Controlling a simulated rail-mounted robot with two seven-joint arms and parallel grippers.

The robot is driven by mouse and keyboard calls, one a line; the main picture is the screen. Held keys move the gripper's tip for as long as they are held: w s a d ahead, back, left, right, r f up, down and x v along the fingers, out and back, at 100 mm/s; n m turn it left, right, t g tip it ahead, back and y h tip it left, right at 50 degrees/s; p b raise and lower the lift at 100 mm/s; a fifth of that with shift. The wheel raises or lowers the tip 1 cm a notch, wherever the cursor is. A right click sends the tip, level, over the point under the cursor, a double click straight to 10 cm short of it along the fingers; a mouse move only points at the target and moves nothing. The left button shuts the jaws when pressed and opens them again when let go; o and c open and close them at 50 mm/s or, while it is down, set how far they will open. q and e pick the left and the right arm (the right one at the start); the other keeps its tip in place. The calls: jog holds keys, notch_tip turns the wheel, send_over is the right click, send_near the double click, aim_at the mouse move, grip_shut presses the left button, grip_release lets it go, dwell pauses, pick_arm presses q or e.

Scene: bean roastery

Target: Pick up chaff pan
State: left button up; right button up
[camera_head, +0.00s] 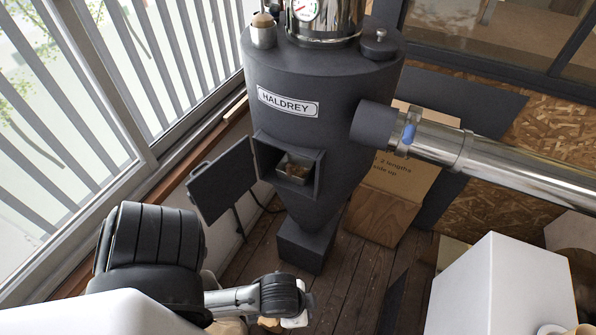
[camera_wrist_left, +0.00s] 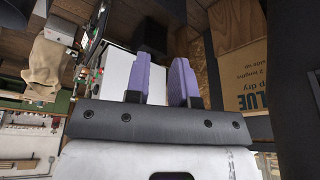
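The chaff pan (camera_head: 293,171) is a small grey metal pan with brown chaff in it. It sits inside the open square compartment of the dark grey chaff collector (camera_head: 325,110), whose hinged door (camera_head: 222,180) hangs open to the left. My left arm comes in at the bottom left, below and in front of the collector, with its wrist well under the pan. My left gripper (camera_wrist_left: 166,65) shows two purple fingers, apart and empty, in the left wrist view. Its fingers are not clear in the head view. The pan is not in the wrist view. My right gripper is not in view.
A metal duct (camera_head: 480,160) runs right from the collector. A cardboard box (camera_head: 405,180) stands behind it, and a white box (camera_head: 500,285) stands at the bottom right. A railed window (camera_head: 80,120) lies left. The floor before the collector is partly clear.

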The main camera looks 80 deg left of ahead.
pick_arm(q)
jog(key=shift+o, duration=0.2)
dwell(0.3)
jog(key=o, duration=0.5)
jog(key=shift+a, duration=0.1)
jog(key=shift+o, duration=0.2)
